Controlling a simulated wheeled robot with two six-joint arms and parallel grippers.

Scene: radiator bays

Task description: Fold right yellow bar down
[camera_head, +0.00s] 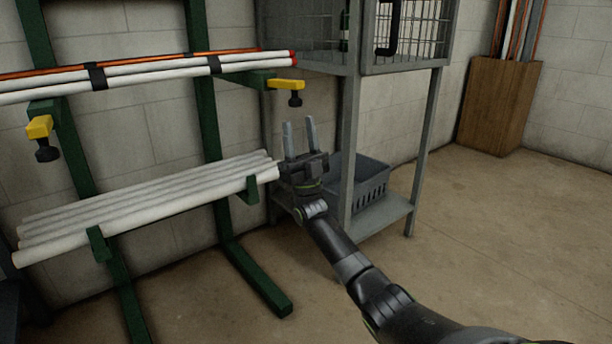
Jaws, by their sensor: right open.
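The right yellow bar (286,85) sticks out from the end of the green rack's upper right arm, with a black knob (295,99) hanging under its outer end. The left yellow bar (39,127) is on the upper left arm, also with a black knob (47,153) below. My right gripper (299,137) is open and empty, its two fingers pointing up. In the picture it is below the right yellow bar and apart from it. My left gripper is not in view.
White and orange pipes (140,68) lie on the upper rack arms and white pipes (150,198) on the lower ones. A grey metal cage stand (347,150) with a dark basket (370,187) is close to my right gripper. Open floor (490,240) lies to the right.

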